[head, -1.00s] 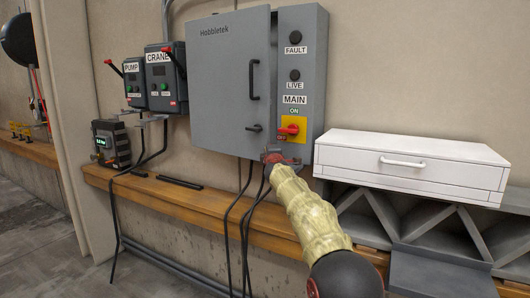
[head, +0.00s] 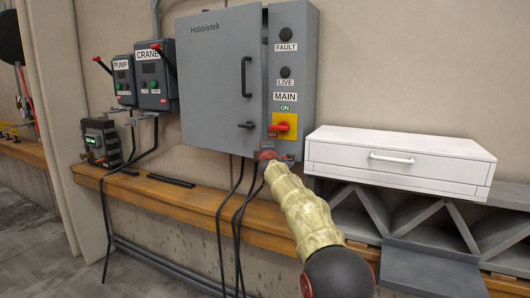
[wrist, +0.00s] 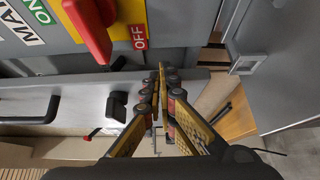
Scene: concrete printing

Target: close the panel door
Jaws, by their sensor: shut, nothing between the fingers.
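The panel door (head: 215,85) is the large grey "Hobbletek" door on the wall cabinet, with a black handle (head: 246,77) and a small black latch (head: 246,125). Its right edge stands out from the cabinet's switch strip (head: 301,65), so it looks slightly ajar; the exact gap is hard to tell. The handle (wrist: 30,108) and latch (wrist: 118,104) also show in the wrist view. My gripper (head: 268,156) is just below the door's lower right corner, under the red main switch (head: 281,127). In the wrist view its fingers (wrist: 160,80) are together and empty, close to the latch.
The pump box (head: 124,80) and crane box (head: 155,75) hang left of the cabinet. A wooden ledge (head: 205,205) runs below, with black cables hanging in front of it. A white drawer unit (head: 400,160) stands on the right.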

